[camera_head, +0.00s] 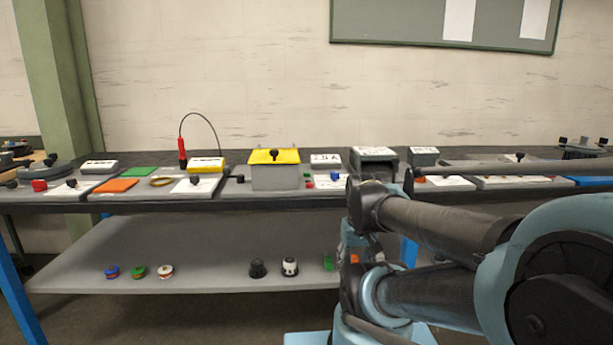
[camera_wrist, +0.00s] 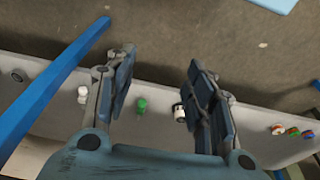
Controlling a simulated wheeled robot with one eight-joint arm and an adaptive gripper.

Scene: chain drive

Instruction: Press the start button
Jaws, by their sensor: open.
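A small green button (camera_head: 308,174) shows on the bench top in the head view, above a small red one (camera_head: 309,185). They sit just right of the grey box with a yellow lid. No label can be read, so I cannot tell for sure which control is the start button. My gripper (camera_wrist: 160,62) is open and empty in the wrist view, its two dark fingers spread apart. It points down over the lower shelf and floor, and the bench-top buttons are not in that view. In the head view my arm hides my gripper and part of the bench at right.
The yellow-lidded box (camera_head: 275,175) and a white panel with a blue knob (camera_head: 334,176) flank the buttons. A red-handled probe (camera_head: 182,152) stands left. The lower shelf (camera_head: 215,280) carries several small parts, including a green piece (camera_wrist: 142,106) and a black-and-white knob (camera_wrist: 180,113).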

